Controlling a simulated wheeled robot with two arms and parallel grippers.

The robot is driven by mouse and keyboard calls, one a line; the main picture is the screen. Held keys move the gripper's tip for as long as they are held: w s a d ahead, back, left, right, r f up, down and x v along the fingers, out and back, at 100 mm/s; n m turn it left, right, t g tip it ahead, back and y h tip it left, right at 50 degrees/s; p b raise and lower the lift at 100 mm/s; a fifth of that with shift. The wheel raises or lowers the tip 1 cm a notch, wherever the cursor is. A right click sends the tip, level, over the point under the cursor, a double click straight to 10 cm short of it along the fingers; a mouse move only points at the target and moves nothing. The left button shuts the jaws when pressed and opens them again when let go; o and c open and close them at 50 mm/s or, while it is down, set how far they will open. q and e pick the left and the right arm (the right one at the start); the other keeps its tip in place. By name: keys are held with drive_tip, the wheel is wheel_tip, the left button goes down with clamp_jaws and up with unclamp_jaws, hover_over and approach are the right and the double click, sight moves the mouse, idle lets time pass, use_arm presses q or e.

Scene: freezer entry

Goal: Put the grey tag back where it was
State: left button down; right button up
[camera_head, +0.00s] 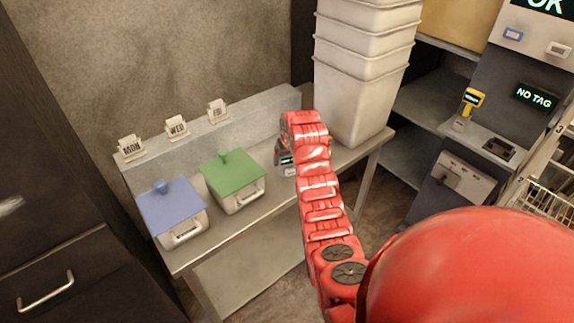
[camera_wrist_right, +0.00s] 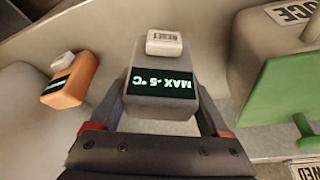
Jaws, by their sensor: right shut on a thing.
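The grey tag (camera_wrist_right: 162,105) is between the two fingers of my right gripper (camera_wrist_right: 165,88) in the right wrist view. Its dark display reads MAX -5 °C, upside down, and a white RESET button sits at its end. In the head view the right gripper (camera_head: 285,158) is over the bench, right of the green-lidded box (camera_head: 232,172), and the arm partly hides it. I cannot tell whether the tag touches the bench. An orange tag (camera_wrist_right: 70,82) with a white button lies left of the grey one in the wrist view. My left gripper is not in view.
A blue-lidded box (camera_head: 172,210) stands left of the green one. MON, WED and FRI cards (camera_head: 176,127) stand on the ledge behind. Stacked white bins (camera_head: 362,85) are at right. A yellow device (camera_head: 472,98) sits at the machine, whose screen reads NO TAG (camera_head: 535,97).

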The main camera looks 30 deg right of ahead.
sight(287, 166)
wheel_tip(287, 166, down, 3)
drive_tip(key=shift+p, duration=1.25)
drive_tip(key=shift+f+b, duration=0.35)
drive_tip(key=shift+f, duration=0.05)
drive_tip(key=o, duration=1.4)
drive_tip(key=shift+r, duration=0.15)
